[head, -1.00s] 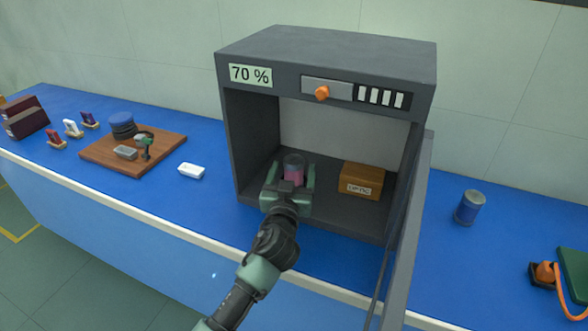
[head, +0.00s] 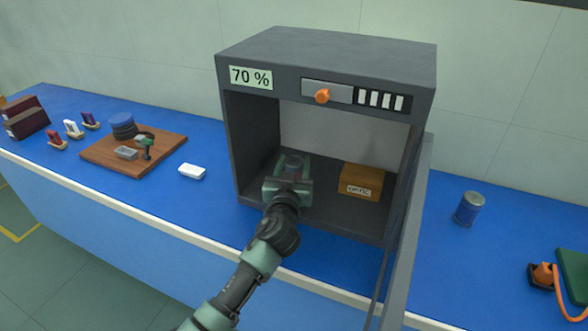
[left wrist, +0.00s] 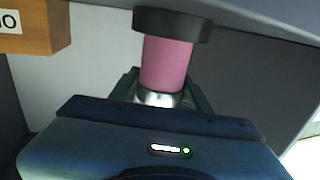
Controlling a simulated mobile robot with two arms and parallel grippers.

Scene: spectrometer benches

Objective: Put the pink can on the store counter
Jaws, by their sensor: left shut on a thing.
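The pink can (left wrist: 167,65) shows in the left wrist view with a dark cap at one end and a silvery band at the other. My left gripper (head: 288,182) is inside the dark open cabinet and is shut on the can. In the head view the can's dark top (head: 293,162) shows just beyond the fingers, and the gripper hides most of its body. I cannot tell whether the can touches the cabinet floor. My right gripper is not in view. I cannot tell which surface is the store counter.
The cabinet (head: 325,50) stands on a blue bench (head: 215,215) with its door (head: 408,230) open at right. An orange-brown box (head: 362,182) sits inside, right of my gripper. A blue can (head: 468,208) stands right of the cabinet. A white block (head: 192,171) and wooden board (head: 105,155) lie left.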

